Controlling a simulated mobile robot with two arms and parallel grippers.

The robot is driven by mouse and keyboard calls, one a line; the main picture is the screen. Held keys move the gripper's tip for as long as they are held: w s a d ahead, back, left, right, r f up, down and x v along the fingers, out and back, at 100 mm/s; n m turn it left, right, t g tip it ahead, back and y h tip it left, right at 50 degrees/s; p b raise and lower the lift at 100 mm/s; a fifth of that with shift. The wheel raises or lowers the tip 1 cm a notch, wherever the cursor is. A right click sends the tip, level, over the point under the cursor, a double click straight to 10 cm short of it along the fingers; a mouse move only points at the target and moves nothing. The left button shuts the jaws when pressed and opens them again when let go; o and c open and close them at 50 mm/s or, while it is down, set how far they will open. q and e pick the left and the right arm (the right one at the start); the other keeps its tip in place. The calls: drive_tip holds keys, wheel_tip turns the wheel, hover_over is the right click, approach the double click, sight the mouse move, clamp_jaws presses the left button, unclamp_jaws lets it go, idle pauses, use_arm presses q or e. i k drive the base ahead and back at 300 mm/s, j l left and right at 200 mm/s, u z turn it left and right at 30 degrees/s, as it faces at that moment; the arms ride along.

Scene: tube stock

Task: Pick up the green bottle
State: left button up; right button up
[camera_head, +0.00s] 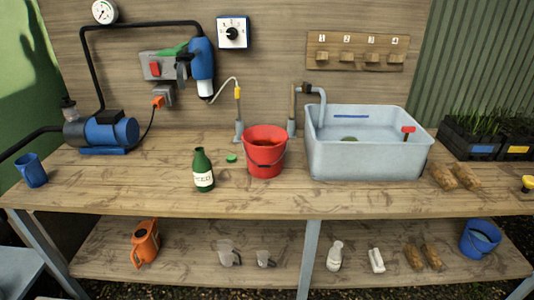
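The green bottle (202,172) stands upright on the wooden bench top, left of the red bucket. It has a pale label with dark lettering on its lower half. A small green cap (231,158) lies on the bench between the bottle and the bucket. Neither of my grippers shows in the head view.
The red bucket (265,155) stands close right of the bottle, and a grey sink tub (365,160) fills the right. A blue pump (105,132) and blue cup (32,170) are on the left. The bench (120,185) is clear in front and left of the bottle.

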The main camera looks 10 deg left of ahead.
sight(201, 165)
drive_tip(key=u, duration=0.35)
drive_tip(key=i+l+u, duration=0.1)
drive_tip(key=l+u, duration=0.15)
drive_tip(key=u, duration=0.15)
drive_tip(key=i+l+u, duration=0.1)
drive_tip(key=l+u, duration=0.65)
drive_tip(key=i+j, duration=0.05)
drive_tip(key=j, duration=0.05)
